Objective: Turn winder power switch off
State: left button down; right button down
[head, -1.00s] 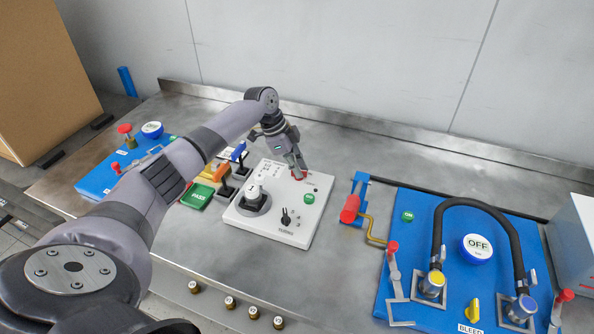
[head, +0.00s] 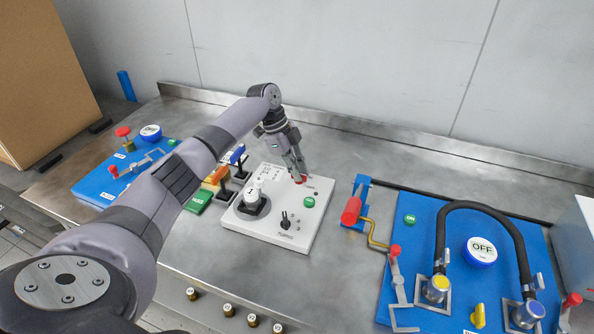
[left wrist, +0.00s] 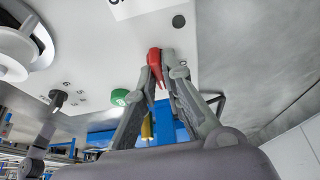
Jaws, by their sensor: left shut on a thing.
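A white winder panel (head: 270,230) lies on the metal bench in the head view. A small red switch (head: 299,181) stands near its back right edge, mostly covered by my fingers. My left gripper (head: 298,176) reaches down from behind and is shut on this switch. In the left wrist view the two fingertips (left wrist: 161,58) press on either side of the red switch lever (left wrist: 155,62). A green button (head: 309,202) sits beside it on the panel; it also shows in the left wrist view (left wrist: 119,97). The switch's label is too small to read.
The panel also carries a white round knob on a black base (head: 252,203) and a small black knob (head: 285,224). A blue pump board with a black hose (head: 440,222) lies to the right, a red-handled valve (head: 352,210) between. Another blue board (head: 100,184) lies left.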

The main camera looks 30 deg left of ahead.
pick_arm(q)
jog(key=c, duration=1.7)
grip_release()
jog(key=w+v, duration=0.1)
jog(key=v, duration=1.1)
jog(key=shift+s, duration=0.45)
